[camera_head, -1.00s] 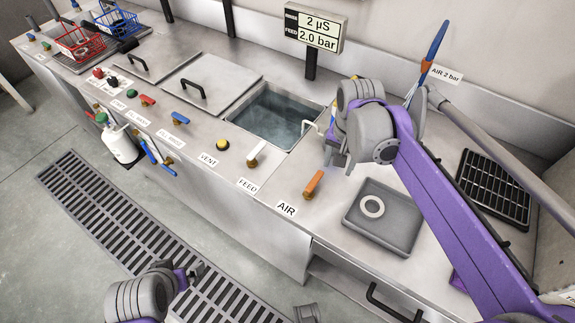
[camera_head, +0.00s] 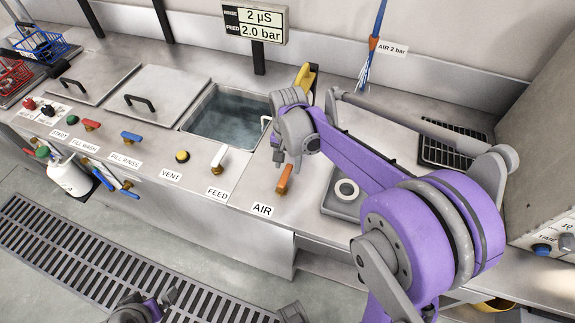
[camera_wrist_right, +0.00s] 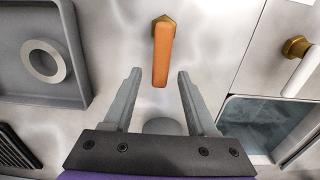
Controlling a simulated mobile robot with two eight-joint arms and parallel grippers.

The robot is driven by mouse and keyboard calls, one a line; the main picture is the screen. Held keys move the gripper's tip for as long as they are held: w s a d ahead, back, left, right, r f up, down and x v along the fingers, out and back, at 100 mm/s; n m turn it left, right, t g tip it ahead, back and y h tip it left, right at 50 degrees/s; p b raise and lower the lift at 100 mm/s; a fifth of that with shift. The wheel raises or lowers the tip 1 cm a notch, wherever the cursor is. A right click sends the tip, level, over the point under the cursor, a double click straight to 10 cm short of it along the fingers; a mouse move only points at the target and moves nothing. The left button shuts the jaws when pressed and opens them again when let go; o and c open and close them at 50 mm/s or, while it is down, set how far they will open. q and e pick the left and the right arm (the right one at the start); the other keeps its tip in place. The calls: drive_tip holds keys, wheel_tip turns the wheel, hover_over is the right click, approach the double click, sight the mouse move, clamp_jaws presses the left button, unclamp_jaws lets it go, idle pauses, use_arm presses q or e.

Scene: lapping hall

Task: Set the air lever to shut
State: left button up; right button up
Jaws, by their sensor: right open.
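The AIR lever has an orange handle (camera_head: 286,176) on a brass pivot, behind the AIR label (camera_head: 263,210); the handle points from the pivot toward the back of the bench. In the right wrist view the orange handle (camera_wrist_right: 161,55) runs straight down from its pivot, its free end between the fingertips. My right gripper (camera_head: 279,170) is open beside the lever in the head view; in the wrist view its two fingers (camera_wrist_right: 159,76) stand apart on either side, with a visible gap to the handle. My left gripper (camera_head: 160,302) is low at the bottom edge, partly cut off.
The white FEED lever (camera_head: 219,157) stands to the left, beside the open water tank (camera_head: 228,120). A grey tray (camera_head: 335,205) with a pale ring (camera_head: 347,189) lies to the right, partly behind my arm. The display (camera_head: 255,22) reads 2 µS and 2.0 bar.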

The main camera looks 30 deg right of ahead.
drive_tip(key=shift+f, duration=0.5)
drive_tip(key=shift+c, duration=0.3)
clamp_jaws()
idle(0.8)
